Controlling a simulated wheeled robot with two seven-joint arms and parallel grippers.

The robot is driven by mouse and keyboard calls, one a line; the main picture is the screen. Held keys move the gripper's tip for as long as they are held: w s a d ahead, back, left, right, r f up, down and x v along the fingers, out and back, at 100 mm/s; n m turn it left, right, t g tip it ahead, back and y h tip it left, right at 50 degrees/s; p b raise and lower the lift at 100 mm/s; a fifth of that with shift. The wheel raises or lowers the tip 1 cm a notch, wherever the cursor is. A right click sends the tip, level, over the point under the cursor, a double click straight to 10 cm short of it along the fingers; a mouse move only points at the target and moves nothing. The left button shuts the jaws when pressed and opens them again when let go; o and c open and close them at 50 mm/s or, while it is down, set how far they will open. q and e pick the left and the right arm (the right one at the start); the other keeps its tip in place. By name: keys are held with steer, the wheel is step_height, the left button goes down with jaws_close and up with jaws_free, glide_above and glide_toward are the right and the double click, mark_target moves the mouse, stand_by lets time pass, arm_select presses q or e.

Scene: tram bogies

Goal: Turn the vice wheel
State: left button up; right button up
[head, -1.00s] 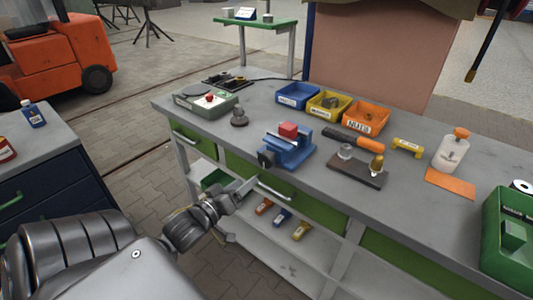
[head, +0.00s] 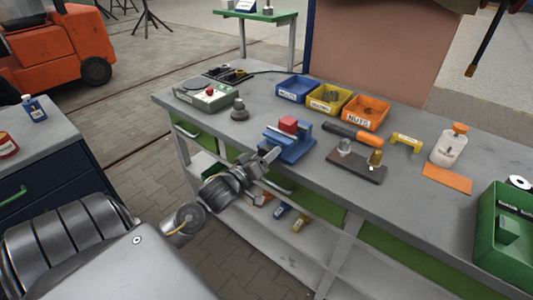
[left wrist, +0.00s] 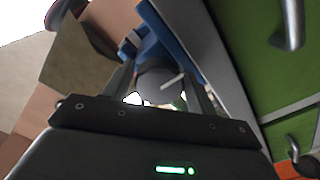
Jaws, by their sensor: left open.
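The blue vice (head: 288,144) stands at the front edge of the grey workbench, with a red block (head: 288,124) in its jaws. My left gripper (head: 266,157) is at the vice's near end, over the bench edge, and covers the wheel in the head view. In the left wrist view the dark round vice wheel (left wrist: 160,84) lies between the fingers of my open left gripper (left wrist: 160,98). I cannot tell whether the fingers touch it. My right gripper is not in view.
Blue, yellow and orange bins (head: 365,112) stand behind the vice. A dark plate (head: 350,168) with fittings and an orange-handled tool (head: 345,131) lie to its right. A grey-green control box (head: 207,95) and a small dark knob-shaped part (head: 239,110) are to its left. Green drawers sit below.

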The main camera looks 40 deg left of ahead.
arm_select(q)
steer(key=shift+w, duration=0.2)
steer(key=c, duration=0.7)
steer(key=shift+r+m+p, duration=0.15)
steer(key=shift+m+p, duration=0.65)
steer(key=shift+m, duration=0.1)
steer(key=m+p, duration=0.2)
steer(key=m, duration=0.1)
steer(key=m+p, duration=0.2)
steer(key=m, duration=0.1)
steer(key=shift+m, duration=0.4)
steer(key=shift+a+m+p, duration=0.1)
steer(key=shift+m+p, duration=0.4)
steer(key=shift+m, duration=1)
